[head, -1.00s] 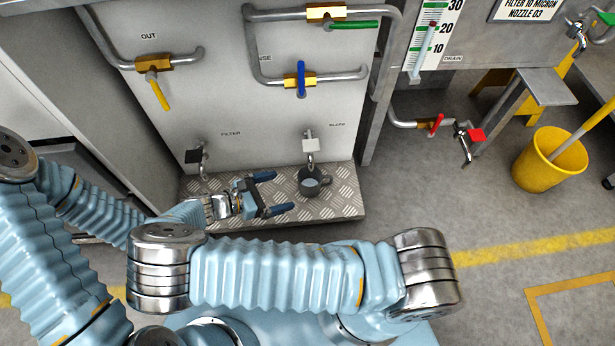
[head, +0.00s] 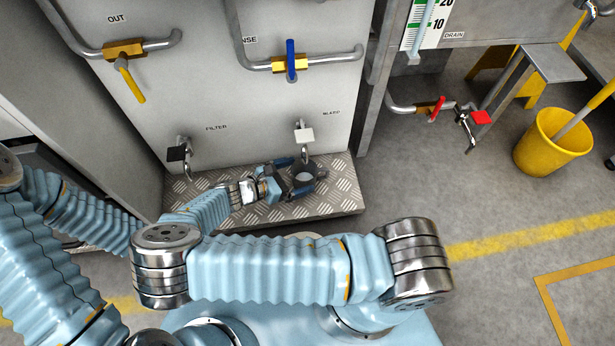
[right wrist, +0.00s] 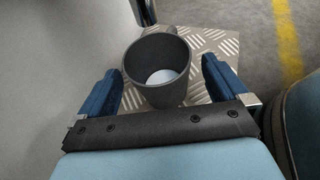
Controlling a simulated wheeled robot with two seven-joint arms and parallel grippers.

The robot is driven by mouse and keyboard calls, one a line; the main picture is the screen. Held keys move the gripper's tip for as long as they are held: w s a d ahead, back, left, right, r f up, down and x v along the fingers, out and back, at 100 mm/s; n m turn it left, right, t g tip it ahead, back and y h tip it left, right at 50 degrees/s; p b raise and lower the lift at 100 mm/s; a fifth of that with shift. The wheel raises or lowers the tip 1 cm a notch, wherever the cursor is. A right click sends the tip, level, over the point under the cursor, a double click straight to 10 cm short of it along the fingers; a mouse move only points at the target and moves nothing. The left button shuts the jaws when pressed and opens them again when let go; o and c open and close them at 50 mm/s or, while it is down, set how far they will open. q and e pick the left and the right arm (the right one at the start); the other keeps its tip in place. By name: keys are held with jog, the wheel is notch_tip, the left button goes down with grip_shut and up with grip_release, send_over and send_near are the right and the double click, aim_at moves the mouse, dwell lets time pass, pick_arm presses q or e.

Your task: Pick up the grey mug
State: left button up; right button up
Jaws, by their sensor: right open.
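The grey mug (head: 304,173) stands upright on the diamond-plate step, below the right-hand tap. In the right wrist view the mug (right wrist: 146,62) shows from above, its handle on the far side and a pale disc in its bottom. My right gripper (head: 296,177) is open, with its dark blue fingers on either side of the mug. In the right wrist view the fingers of the right gripper (right wrist: 161,70) flank the mug with a visible gap on each side. My left gripper is not in view.
The metal step (head: 338,200) ends in a front edge near my arm. A wall panel with pipes rises behind it. A tap with a white tag (head: 303,136) hangs just above the mug, and a dark-tagged tap (head: 178,153) is to the left. A yellow bucket (head: 545,150) stands far right.

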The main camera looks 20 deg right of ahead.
aim_at(314, 170)
jog(key=x, duration=0.4)
jog(key=shift+w+d+b, duration=0.1)
jog(key=shift+d+b, duration=0.05)
jog(key=shift+b, duration=0.25)
jog(key=shift+r, duration=0.1)
jog(key=c, duration=1)
jog(key=shift+r, duration=0.1)
